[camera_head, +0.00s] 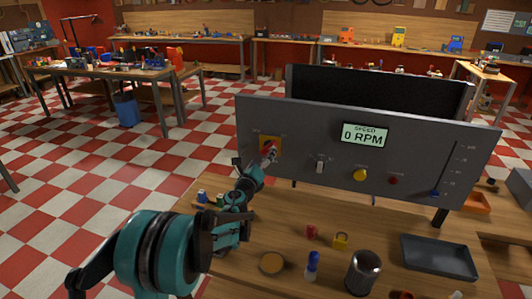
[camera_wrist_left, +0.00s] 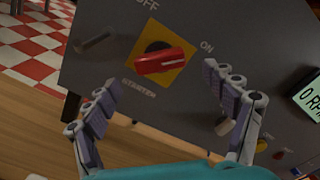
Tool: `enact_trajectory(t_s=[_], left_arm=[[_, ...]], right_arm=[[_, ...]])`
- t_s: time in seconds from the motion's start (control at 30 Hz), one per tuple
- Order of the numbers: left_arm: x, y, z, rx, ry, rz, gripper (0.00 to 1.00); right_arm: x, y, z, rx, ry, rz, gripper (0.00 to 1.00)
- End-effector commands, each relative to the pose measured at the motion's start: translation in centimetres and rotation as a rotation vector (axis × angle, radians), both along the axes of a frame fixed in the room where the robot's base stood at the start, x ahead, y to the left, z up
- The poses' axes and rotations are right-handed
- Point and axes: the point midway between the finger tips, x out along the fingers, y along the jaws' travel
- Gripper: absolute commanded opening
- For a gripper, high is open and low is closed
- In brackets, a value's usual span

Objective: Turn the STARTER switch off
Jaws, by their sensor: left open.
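The STARTER switch is a red rotary handle (camera_wrist_left: 165,61) on a yellow square plate (camera_wrist_left: 185,37) on a grey panel. Its pale mark lies on the side toward the ON label; OFF is printed above the plate. My right gripper is not in view.
The grey panel (camera_head: 310,123) also carries a white toggle (camera_head: 320,167), yellow knob (camera_head: 360,174), red button (camera_head: 393,180), blue slider (camera_head: 435,193) and a display reading 0 RPM (camera_head: 365,134).

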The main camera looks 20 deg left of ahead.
Motion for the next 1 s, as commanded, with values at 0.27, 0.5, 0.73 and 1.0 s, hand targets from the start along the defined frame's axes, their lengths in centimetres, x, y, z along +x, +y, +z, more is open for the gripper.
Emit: enact_trajectory(t_s=[0.27,0.5,0.73,1.0], left_arm=[[4.0,-0.1,-0.1,-0.003,0.000,0.000,0.84],[4.7,-0.2,0.1,-0.004,-0.001,0.001,0.84],[4.7,-0.2,0.1,-0.004,0.000,0.001,0.58],[4.7,-0.1,0.1,-0.006,0.000,0.001,0.35]], right_arm=[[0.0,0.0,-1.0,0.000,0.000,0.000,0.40],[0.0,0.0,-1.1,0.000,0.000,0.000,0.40],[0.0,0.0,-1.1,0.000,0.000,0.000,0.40],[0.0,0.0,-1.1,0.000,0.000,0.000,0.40]])
